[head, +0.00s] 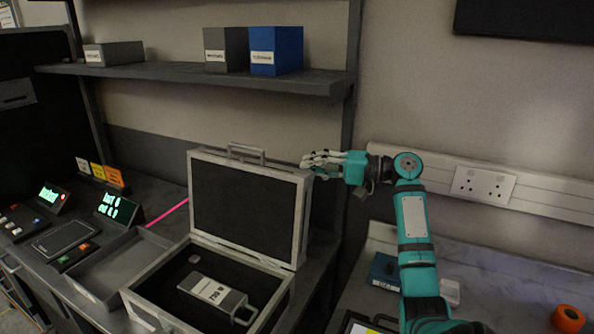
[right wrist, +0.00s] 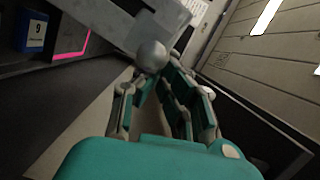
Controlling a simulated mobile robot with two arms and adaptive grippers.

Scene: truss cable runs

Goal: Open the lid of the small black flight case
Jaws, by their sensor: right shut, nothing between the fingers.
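The small black flight case (head: 248,209) stands open on the dark desk in the head view, with its silver-edged lid raised upright and leaning back. The lid's handle (head: 246,152) is at its top edge. A labelled grey item (head: 214,290) with a handle lies inside the case's base. My right gripper (head: 308,162) is shut and empty at the lid's upper right corner; I cannot tell whether it touches. In the right wrist view its fingers (right wrist: 155,75) are close to a grey metal edge and corner piece. My left gripper is not in view.
A grey open tray (head: 118,268) sits left of the case, beside lit displays and button boxes. A shelf (head: 200,76) with grey and blue boxes hangs above. A blue box (head: 384,270) and an orange roll (head: 568,318) are on the right-hand counter.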

